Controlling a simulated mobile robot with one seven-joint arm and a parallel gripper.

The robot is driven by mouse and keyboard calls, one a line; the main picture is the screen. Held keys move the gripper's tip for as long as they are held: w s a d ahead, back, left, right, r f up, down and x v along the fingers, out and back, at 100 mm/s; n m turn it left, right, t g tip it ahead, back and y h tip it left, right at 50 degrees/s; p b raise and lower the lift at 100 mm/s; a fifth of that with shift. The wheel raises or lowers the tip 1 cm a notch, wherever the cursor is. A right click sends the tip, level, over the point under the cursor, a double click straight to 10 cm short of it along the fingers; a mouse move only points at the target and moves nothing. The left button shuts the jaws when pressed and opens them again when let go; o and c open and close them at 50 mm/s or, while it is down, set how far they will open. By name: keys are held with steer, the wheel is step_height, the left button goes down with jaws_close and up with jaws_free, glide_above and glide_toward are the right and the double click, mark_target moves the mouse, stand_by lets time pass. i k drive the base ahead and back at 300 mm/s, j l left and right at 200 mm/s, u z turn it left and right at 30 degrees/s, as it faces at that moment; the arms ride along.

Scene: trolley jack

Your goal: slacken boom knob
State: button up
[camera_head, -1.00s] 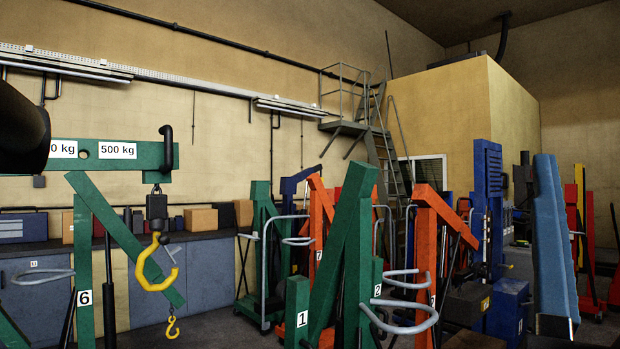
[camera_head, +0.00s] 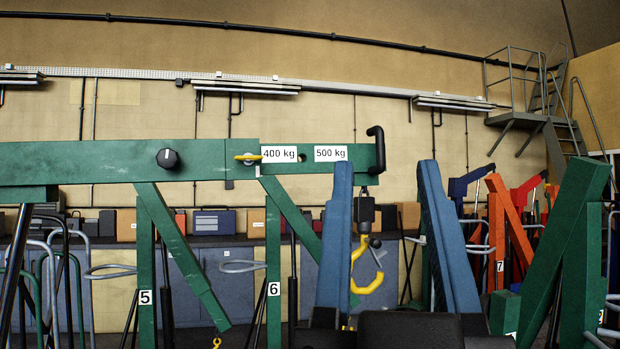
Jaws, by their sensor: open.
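The boom knob (camera_head: 168,158) is round and black with a pale mark on its face. It sits on the side of the green boom (camera_head: 100,165), left of the 400 kg and 500 kg labels. My gripper (camera_head: 385,170) shows right of centre as two blue tapered fingers pointing up, apart and with nothing held between them. Its dark body is at the bottom edge. It is to the right of the knob and a little lower in the picture, clear of it. Nothing hides the knob.
A yellow-headed pin (camera_head: 248,157) and a black bent handle (camera_head: 377,150) are on the boom. A yellow hook (camera_head: 364,272) hangs behind my fingers. Green numbered jacks (camera_head: 146,270) stand below the boom. Another green crane (camera_head: 570,250) is close on the right.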

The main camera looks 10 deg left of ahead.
mark_target(168, 158)
steer(key=u, duration=0.9)
steer(key=i+u, duration=0.4)
steer(key=i, duration=0.8)
